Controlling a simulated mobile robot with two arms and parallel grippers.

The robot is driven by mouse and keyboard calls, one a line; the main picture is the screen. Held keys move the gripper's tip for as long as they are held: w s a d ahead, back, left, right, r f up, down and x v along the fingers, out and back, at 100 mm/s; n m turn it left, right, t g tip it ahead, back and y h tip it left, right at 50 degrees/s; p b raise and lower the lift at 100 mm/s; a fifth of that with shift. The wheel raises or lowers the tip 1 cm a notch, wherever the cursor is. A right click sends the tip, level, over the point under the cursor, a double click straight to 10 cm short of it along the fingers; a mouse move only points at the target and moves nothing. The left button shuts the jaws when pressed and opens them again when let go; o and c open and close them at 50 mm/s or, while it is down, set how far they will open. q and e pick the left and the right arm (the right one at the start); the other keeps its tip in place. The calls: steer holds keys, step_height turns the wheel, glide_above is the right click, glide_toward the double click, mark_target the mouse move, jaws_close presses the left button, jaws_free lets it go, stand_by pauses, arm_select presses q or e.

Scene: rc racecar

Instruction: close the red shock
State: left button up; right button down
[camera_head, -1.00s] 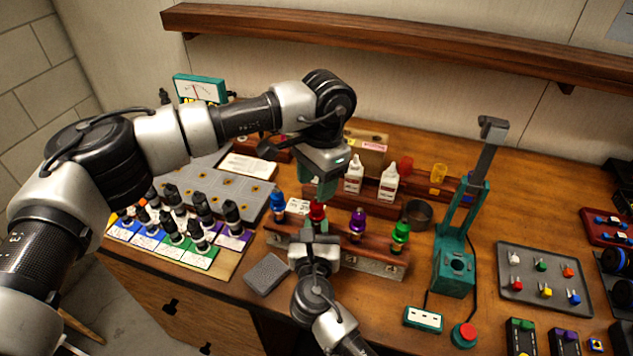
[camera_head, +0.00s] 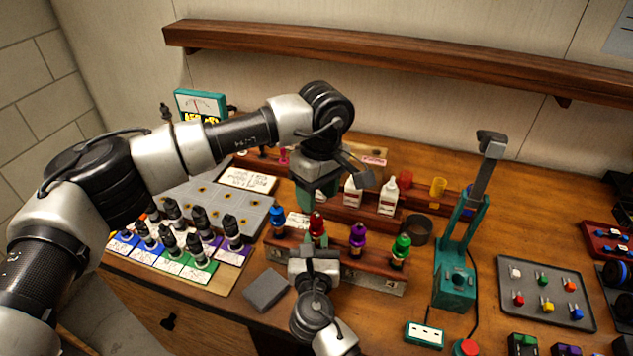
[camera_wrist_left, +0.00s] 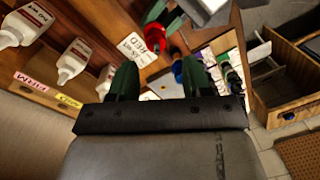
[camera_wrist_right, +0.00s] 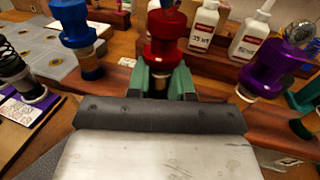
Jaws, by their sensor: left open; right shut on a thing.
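The red shock (camera_head: 317,226) stands upright in the wooden stand (camera_head: 366,277), between the blue and purple shocks. My right gripper (camera_head: 315,250) is shut on it from the front; in the right wrist view the green fingers (camera_wrist_right: 162,82) grip it below the red cap (camera_wrist_right: 164,38). My left gripper (camera_head: 315,196) is open and empty, just above and behind the red shock, apart from it. In the left wrist view, its fingers (camera_wrist_left: 159,80) are spread with nothing between them. The shock's lower part is hidden by my right gripper.
The blue shock (camera_head: 277,218), purple shock (camera_head: 357,237) and green shock (camera_head: 400,249) stand in the same stand. White bottles (camera_head: 387,197) stand behind it. A teal press (camera_head: 456,285) is at right, and a grey pad (camera_head: 266,290) lies in front.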

arm_select(q)
steer(key=n, duration=0.4)
steer(key=shift+r, duration=0.15)
steer(key=n, duration=0.6)
steer(key=shift+r, duration=0.15)
steer(key=n, duration=0.4)
steer(key=shift+r, duration=0.1)
steer(key=n, duration=0.4)
steer(key=shift+r+h, duration=0.1)
steer(key=shift+h, duration=0.2)
steer(key=n, duration=0.6)
steer(key=shift+r, duration=0.15)
steer(key=n, duration=0.4)
steer(key=shift+r, duration=0.15)
steer(key=n, duration=0.4)
steer(key=shift+r, duration=0.1)
steer(key=n, duration=0.5)
steer(key=shift+r+t, duration=0.15)
steer(key=shift+t, duration=0.15)
